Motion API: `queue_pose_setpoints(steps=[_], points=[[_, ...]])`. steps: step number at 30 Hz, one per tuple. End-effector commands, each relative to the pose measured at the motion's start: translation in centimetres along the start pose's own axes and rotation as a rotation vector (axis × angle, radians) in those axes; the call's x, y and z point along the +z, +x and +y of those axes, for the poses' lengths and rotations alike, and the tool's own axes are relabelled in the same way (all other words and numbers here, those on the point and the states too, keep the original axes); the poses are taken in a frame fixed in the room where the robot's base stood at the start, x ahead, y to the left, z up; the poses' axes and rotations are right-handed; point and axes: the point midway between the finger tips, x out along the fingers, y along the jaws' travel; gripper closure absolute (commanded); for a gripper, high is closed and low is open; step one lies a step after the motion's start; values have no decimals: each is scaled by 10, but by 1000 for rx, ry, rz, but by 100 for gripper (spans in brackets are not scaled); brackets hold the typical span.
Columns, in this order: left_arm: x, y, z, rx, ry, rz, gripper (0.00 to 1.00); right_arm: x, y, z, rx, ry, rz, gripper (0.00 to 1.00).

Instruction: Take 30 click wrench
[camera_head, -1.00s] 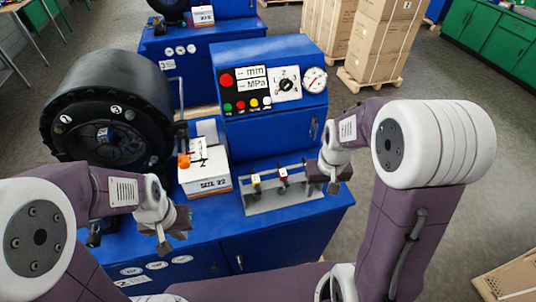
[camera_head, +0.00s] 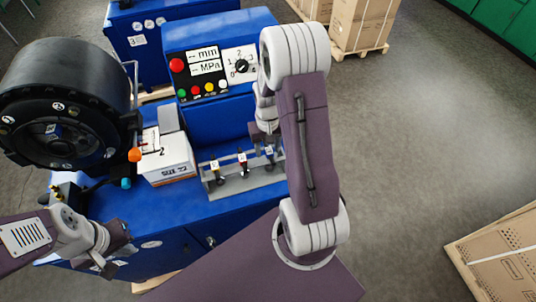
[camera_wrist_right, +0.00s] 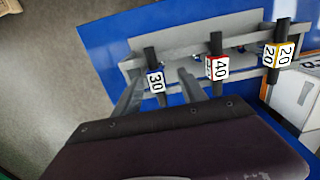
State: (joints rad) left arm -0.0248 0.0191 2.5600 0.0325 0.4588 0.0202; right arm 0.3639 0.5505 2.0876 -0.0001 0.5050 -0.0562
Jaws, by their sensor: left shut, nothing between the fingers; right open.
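The 30 click wrench (camera_wrist_right: 155,80) has a dark handle and a blue-edged label. It stands in the grey rack (camera_wrist_right: 118,24) between the spread fingers of my right gripper (camera_wrist_right: 160,74), as seen in the right wrist view. I cannot tell whether the fingers touch it. The 40 wrench (camera_wrist_right: 217,67), with a red-edged label, and the 20 wrench (camera_wrist_right: 277,55), with a yellow-edged label, stand beside it. In the head view the rack (camera_head: 240,184) is on the blue bench, my right gripper (camera_head: 270,143) at its right end. My left gripper (camera_head: 112,264) is shut and empty at lower left.
A white box (camera_head: 168,160) stands left of the rack. Behind the rack is the blue control cabinet (camera_head: 215,118). A big black crimper (camera_head: 62,100) is at left. Cardboard boxes (camera_head: 350,20) stand on a pallet behind; another carton (camera_head: 500,255) lies at lower right.

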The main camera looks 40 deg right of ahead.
Motion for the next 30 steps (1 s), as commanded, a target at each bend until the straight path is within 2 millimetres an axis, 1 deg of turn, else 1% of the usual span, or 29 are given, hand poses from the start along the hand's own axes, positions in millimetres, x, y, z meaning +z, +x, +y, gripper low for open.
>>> queue_pose_setpoints(steps=[5,10,12,14,16,21,22,23,24,27,30], points=[[0,-2,0,0,0,0,100,0,7,0,0,0,-1,51],[-1,-14,0,0,0,0,100,-1,34,5,0,0,-5,51],[-1,-14,0,0,0,0,100,-1,46,5,0,0,-3,51],[-2,-14,0,0,0,0,100,-1,53,5,0,-1,-2,51],[-2,-14,0,0,0,0,100,-2,56,5,0,-1,1,51],[-1,-14,0,0,0,0,100,-2,57,5,0,0,2,51],[-1,-14,0,0,0,0,100,-2,57,5,0,-1,2,56],[-1,-14,0,0,0,0,100,-2,57,5,0,-1,2,65],[-1,-14,0,0,0,0,100,-2,57,5,0,0,2,76],[-1,-14,0,0,0,0,100,-2,56,5,0,0,2,100],[-1,-14,0,0,0,0,100,-2,56,5,0,0,2,100]])
